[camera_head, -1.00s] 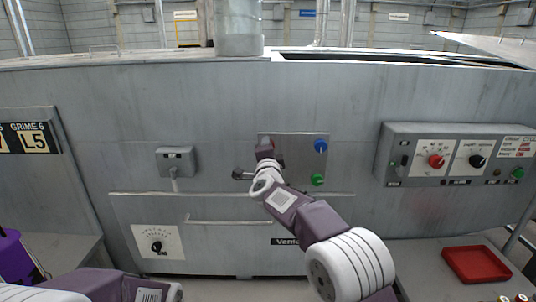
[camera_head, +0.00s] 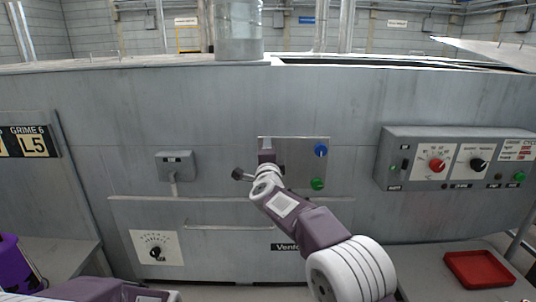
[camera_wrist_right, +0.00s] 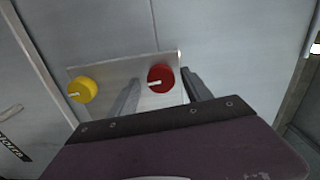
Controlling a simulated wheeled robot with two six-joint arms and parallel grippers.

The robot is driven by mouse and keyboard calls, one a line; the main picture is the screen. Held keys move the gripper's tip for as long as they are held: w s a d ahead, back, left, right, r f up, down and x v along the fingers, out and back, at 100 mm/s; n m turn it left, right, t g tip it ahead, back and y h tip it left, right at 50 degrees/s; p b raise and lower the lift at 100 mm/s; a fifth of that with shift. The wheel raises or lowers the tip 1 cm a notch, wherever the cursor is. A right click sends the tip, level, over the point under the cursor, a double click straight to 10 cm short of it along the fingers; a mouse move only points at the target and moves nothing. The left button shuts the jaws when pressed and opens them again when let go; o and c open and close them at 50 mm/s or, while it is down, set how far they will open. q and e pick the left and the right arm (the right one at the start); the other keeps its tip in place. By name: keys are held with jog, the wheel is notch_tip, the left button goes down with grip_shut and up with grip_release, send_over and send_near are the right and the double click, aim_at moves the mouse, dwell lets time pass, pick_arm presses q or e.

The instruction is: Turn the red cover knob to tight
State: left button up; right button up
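The red knob (camera_wrist_right: 161,78) is on a metal panel in the right wrist view, its white pointer facing picture-left. In the head view my right gripper (camera_head: 266,156) covers the spot and I see no red there. My right gripper (camera_wrist_right: 160,88) is open, with one finger to each side of the red knob in the picture. Whether the fingers touch the knob I cannot tell. My left arm shows only at the bottom left of the head view; its gripper is not seen.
The panel (camera_head: 300,150) also carries a blue knob (camera_head: 320,150) and a green knob (camera_head: 317,184). A yellow knob (camera_wrist_right: 83,90) is beside the red one in the wrist view. A grey control box (camera_head: 460,150) is at the right, above a red tray (camera_head: 478,268).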

jog(key=s+b, duration=0.3)
jog(key=s, duration=0.6)
